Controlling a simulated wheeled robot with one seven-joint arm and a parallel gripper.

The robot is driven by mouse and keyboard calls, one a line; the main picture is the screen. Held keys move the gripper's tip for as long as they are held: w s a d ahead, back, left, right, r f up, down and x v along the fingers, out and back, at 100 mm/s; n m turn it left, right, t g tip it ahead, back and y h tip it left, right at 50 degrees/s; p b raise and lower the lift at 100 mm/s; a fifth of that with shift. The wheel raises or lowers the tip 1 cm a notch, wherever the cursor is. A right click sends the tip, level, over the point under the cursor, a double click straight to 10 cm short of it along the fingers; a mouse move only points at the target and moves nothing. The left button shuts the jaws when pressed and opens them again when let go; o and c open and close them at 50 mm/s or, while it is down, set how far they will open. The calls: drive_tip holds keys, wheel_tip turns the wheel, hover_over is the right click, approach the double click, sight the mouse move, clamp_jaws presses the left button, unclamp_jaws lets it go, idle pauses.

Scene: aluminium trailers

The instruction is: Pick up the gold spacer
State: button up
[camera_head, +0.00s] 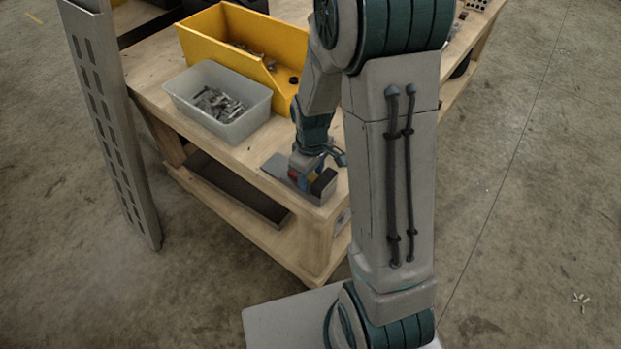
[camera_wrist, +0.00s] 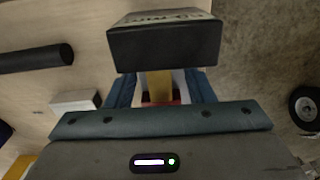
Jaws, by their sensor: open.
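The gold spacer (camera_wrist: 160,85) shows in the wrist view as a small yellow-gold piece between the two blue fingers of my gripper (camera_wrist: 160,90). The fingers are open, one on each side of it; I cannot tell whether either touches it. A red part (camera_wrist: 162,99) lies just below it in the picture. A black-faced block (camera_wrist: 163,46) is just beyond the fingertips and hides part of the space there. In the head view my gripper (camera_head: 305,178) is low over the near corner of the workbench, and the spacer cannot be made out clearly.
The wooden workbench (camera_head: 150,92) holds a translucent bin (camera_head: 180,102) of metal parts and a yellow bin (camera_head: 200,48). The black block (camera_head: 324,184) stands near the bench edge. A perforated metal upright (camera_head: 105,115) stands at the left. A black cylinder (camera_wrist: 35,58) lies left of my gripper.

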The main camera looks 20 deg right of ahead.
clamp_jaws()
drive_tip(key=shift+r, duration=0.15)
